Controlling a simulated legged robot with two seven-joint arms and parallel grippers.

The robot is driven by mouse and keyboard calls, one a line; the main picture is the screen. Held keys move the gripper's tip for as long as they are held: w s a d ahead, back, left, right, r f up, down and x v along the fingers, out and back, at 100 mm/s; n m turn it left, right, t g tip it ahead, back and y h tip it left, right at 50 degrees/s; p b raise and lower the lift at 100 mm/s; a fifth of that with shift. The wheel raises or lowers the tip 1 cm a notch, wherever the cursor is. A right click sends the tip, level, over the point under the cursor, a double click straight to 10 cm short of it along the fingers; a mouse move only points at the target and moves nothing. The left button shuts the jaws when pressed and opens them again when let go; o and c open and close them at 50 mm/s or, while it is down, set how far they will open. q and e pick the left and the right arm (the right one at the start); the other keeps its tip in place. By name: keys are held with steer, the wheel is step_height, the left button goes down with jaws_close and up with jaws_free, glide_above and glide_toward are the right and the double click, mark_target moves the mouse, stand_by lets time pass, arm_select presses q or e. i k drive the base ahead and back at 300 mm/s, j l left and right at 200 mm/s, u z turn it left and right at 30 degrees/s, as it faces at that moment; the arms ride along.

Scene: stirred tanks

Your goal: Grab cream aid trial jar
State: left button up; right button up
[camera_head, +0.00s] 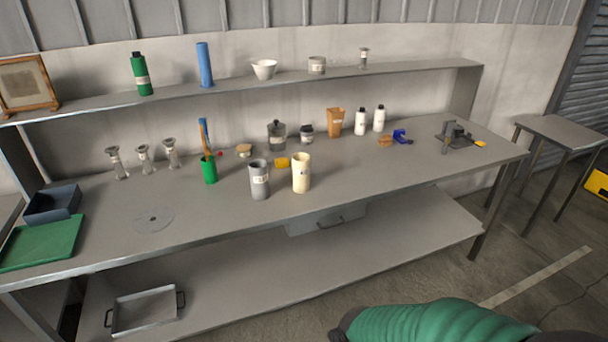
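A cream jar (301,174) with a pale label stands upright on the grey workbench (385,180), near the middle of its front half. A grey jar (259,180) of similar size stands just left of it, with a small gap. A small yellow block (282,162) lies behind and between the two. Neither of my grippers shows in the head view. A green ribbed form with a dark end shows at the bottom right; I cannot tell what it is.
A green cup (209,170) with tools stands left of the jars. Behind are a dark lidded jar (277,135), a brown container (335,122) and white bottles (361,122). A flat clear disc (154,219) lies front left.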

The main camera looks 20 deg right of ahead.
mark_target(301, 173)
steer(key=i+l+u, duration=0.15)
steer(key=i+l, duration=0.4)
steer(key=i+l+u, duration=0.15)
steer(key=i+l, duration=0.35)
steer(key=l, duration=0.1)
